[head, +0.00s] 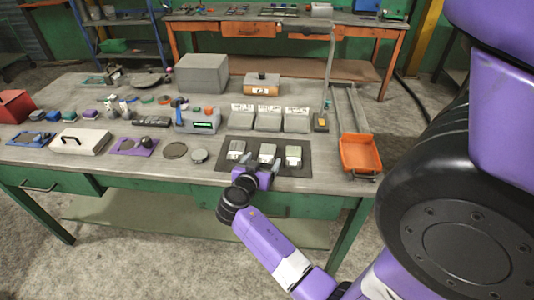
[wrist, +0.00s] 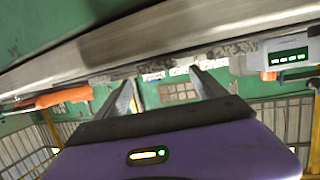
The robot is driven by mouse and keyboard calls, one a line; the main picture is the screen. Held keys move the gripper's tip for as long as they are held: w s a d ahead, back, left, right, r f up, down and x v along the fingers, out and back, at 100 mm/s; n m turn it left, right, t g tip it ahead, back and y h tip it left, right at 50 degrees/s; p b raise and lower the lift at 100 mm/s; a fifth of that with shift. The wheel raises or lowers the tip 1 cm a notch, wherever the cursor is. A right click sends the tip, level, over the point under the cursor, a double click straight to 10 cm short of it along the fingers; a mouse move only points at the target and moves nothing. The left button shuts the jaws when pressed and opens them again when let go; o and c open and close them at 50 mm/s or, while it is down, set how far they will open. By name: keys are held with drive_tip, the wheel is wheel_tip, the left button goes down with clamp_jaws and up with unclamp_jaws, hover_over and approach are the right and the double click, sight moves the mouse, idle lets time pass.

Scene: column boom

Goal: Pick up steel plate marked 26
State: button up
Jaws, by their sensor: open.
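Three small pale steel plates stand in a row on a dark mat (head: 310,160) near the table's front edge: a left plate (head: 236,149), a middle plate (head: 267,153) and a right plate (head: 294,156). Their markings are too small to read, so I cannot tell which is 26. My gripper (head: 259,167) is open and empty at the front edge of the table, just in front of the left and middle plates. In the wrist view the open fingers of my gripper (wrist: 163,80) point toward the table edge, with the plates small and partly cut off beyond.
Three grey labelled blocks (head: 268,118) stand behind the mat. A grey device with a display (head: 198,120) is to the left, an orange tray (head: 359,152) to the right. A thin upright post (head: 330,75) rises at the right. The table's front edge (wrist: 110,50) lies close to my gripper.

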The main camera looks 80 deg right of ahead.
sight(267, 153)
drive_tip(key=p+x, duration=0.1)
drive_tip(key=x, duration=0.3)
drive_tip(key=shift+c, duration=0.4)
clamp_jaws()
